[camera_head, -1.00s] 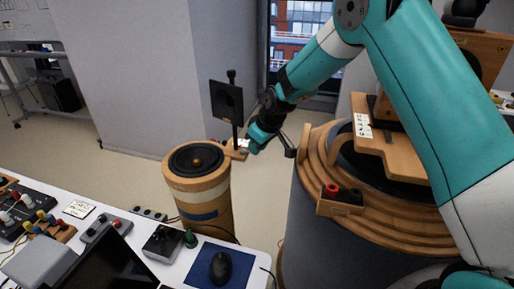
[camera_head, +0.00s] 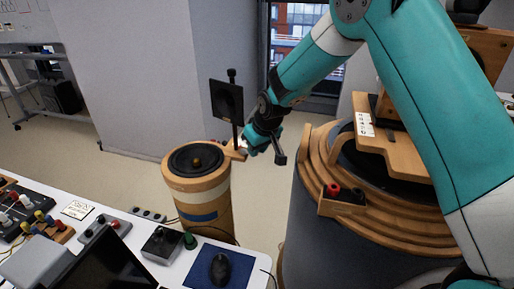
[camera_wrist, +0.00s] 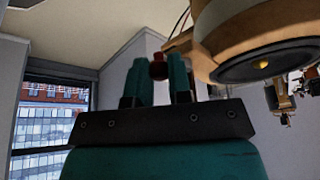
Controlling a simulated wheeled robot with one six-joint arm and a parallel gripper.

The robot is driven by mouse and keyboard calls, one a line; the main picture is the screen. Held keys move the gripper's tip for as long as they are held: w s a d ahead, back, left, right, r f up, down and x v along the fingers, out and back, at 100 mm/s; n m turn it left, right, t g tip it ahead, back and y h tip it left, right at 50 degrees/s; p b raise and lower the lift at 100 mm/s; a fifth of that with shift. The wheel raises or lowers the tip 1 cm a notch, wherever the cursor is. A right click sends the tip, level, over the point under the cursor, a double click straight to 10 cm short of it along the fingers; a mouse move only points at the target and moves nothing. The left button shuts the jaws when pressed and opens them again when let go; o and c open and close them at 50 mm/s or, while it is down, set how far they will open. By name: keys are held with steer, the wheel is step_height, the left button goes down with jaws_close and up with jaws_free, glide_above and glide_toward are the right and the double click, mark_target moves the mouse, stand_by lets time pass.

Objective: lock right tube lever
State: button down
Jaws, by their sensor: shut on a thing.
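The wooden tube (camera_head: 208,212) with a blue band and a dark round top stands left of my arm in the head view. In the wrist view its round end (camera_wrist: 265,62) fills the upper right. My gripper (camera_head: 243,148) is at the tube's upper right side in the head view.
A black plate (camera_head: 227,100) on a post stands right behind the tube, close to my gripper. A large wooden ringed stand (camera_head: 315,185) is to the right. A white desk with a mouse (camera_head: 221,267) and small devices lies in front.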

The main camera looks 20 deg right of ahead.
steer(key=c, duration=1)
jaws_free()
steer(key=shift+c, duration=0.2)
steer(key=b+v, duration=0.2)
steer(key=v, duration=1.5)
steer(key=shift+r+b, duration=0.2)
steer(key=shift+b, duration=0.15)
steer(key=shift+s+d, duration=0.1)
steer(key=s+a+f+n+g+y, duration=0.1)
steer(key=s+a+g, duration=0.1)
steer(key=s, duration=1.3)
steer(key=s+a+f+n+g+y, duration=0.1)
steer(key=s+a, duration=0.3)
steer(key=s, duration=1.1)
steer(key=shift+s+a+n+g+y, duration=0.15)
steer(key=shift+s+n+g+y, duration=0.1)
steer(key=shift+n+g+y, duration=0.25)
